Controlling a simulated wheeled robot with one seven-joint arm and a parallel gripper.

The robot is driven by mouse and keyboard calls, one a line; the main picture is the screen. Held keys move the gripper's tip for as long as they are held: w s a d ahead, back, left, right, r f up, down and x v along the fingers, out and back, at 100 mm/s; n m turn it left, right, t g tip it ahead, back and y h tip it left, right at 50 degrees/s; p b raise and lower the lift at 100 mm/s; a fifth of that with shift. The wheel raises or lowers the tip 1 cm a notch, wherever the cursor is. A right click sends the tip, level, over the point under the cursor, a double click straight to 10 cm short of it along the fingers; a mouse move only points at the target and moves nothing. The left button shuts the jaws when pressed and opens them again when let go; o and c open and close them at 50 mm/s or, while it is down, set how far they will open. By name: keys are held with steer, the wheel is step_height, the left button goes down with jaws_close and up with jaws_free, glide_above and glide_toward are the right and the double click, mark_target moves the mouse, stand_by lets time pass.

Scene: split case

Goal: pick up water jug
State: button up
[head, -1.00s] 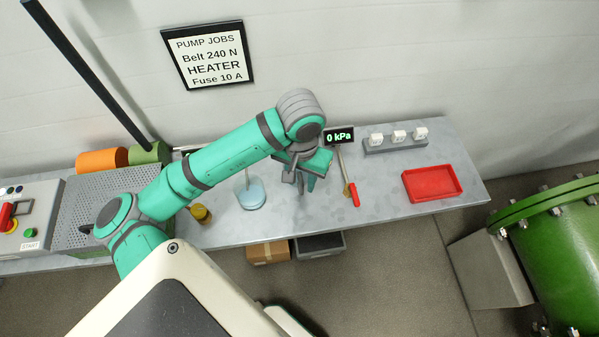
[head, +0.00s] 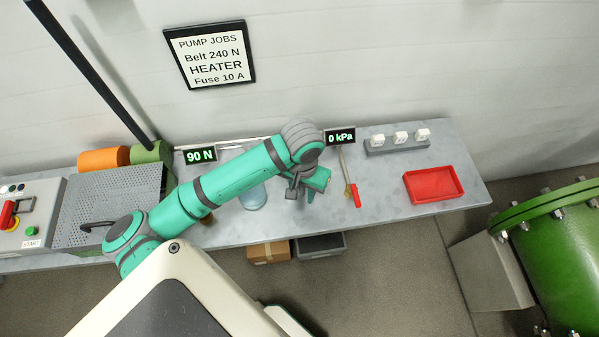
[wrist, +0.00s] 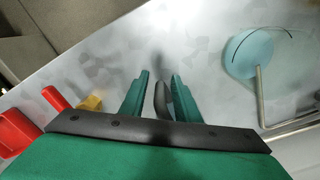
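A pale blue round vessel (head: 255,196), which I take to be the water jug, stands on the grey bench, left of my gripper and partly behind my forearm. In the wrist view it shows at the upper right as a pale blue disc (wrist: 245,62) with a thin dark curved line over it. My gripper (head: 303,195) is above the bench, apart from the jug. In the wrist view its green fingers (wrist: 160,76) are spread. A dark rounded piece shows between them, beside the right finger; I cannot tell what it is.
A red tray (head: 433,185), a red-handled tool (head: 354,193) and a grey block with white switches (head: 398,141) are to the right. A bent metal rod (wrist: 261,95) is beside the jug in the wrist view. A perforated cover (head: 100,200) stands left.

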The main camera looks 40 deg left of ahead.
jaws_close()
steer(key=shift+r, duration=0.25)
